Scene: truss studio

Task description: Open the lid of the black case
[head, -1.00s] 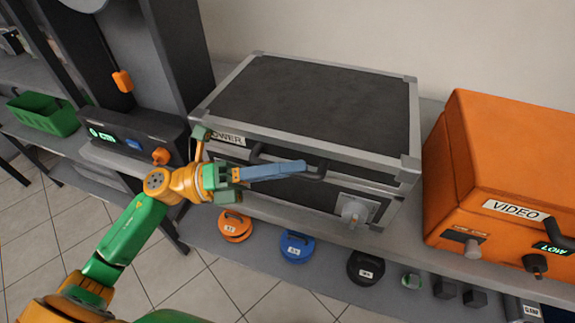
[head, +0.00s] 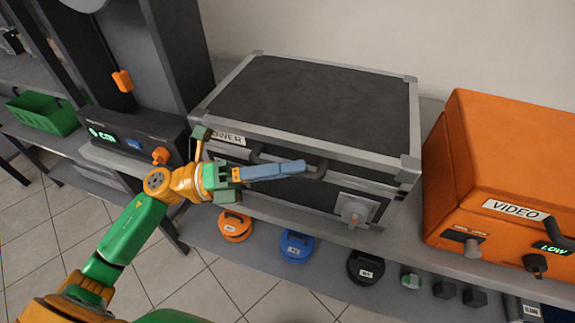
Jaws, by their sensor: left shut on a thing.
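The black case (head: 310,100) has grey metal edges and a "POWER" label, and it stands on the grey bench with its lid down flat. A black handle (head: 317,170) is on its front and a grey latch (head: 354,210) sits at the front right. My left gripper (head: 285,171), with blue fingers, is at the case's front and shut on the handle; its fingers hide part of the handle and of the front. My right gripper is not in view.
An orange case (head: 515,170) labelled "VIDEO" stands close on the right. A dark device with a green display (head: 135,135) is on the left. Orange (head: 235,226), blue (head: 296,246) and black (head: 365,267) discs lie on the lower shelf. Wall is behind.

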